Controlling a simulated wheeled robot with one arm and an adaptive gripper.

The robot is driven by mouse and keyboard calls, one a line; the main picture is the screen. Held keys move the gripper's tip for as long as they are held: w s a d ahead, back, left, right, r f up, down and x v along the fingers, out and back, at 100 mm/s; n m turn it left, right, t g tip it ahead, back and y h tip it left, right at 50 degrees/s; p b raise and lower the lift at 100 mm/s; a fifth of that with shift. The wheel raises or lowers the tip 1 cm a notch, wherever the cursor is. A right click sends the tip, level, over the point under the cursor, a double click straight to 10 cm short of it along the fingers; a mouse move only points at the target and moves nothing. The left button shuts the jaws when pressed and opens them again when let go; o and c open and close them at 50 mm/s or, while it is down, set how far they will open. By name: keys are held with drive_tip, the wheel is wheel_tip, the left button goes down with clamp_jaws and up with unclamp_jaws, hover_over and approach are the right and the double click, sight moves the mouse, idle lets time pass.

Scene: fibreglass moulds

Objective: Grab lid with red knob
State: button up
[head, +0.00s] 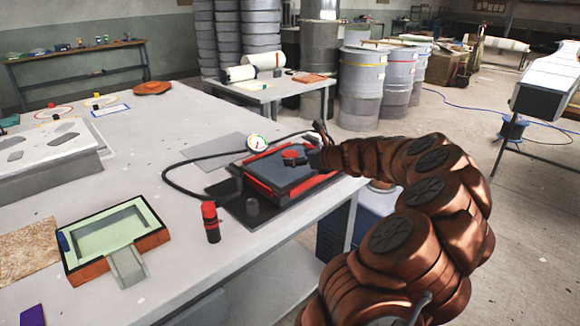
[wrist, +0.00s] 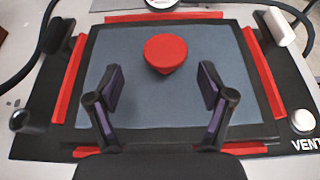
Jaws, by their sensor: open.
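The lid (head: 280,172) is a dark blue-grey square plate with a red knob (head: 293,158) on top. It sits in a red-edged frame on a black base on the table. In the wrist view the lid (wrist: 140,105) fills the middle, and the round red knob (wrist: 166,52) stands near its far edge. My gripper (wrist: 161,85) is open above the lid, its two fingers apart and empty. The knob shows just beyond the fingertips, roughly centred between them. In the head view my gripper (head: 314,156) is at the knob's right, small and partly hidden by my arm.
A pressure gauge (head: 257,142) and a black hose (head: 168,166) lie around the base. A red and black cylinder (head: 211,222) stands in front of it. A green-lined mould (head: 112,236) lies to the left. The table (head: 190,275) is bare near its front edge.

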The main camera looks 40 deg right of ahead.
sight(295, 156)
drive_tip(key=shift+d+x, duration=0.2)
drive_tip(key=shift+x, duration=1.1)
drive_tip(key=shift+d+x, duration=0.15)
drive_tip(key=shift+x, duration=1.15)
drive_tip(key=c, duration=1.5)
clamp_jaws()
drive_tip(key=shift+r, duration=0.1)
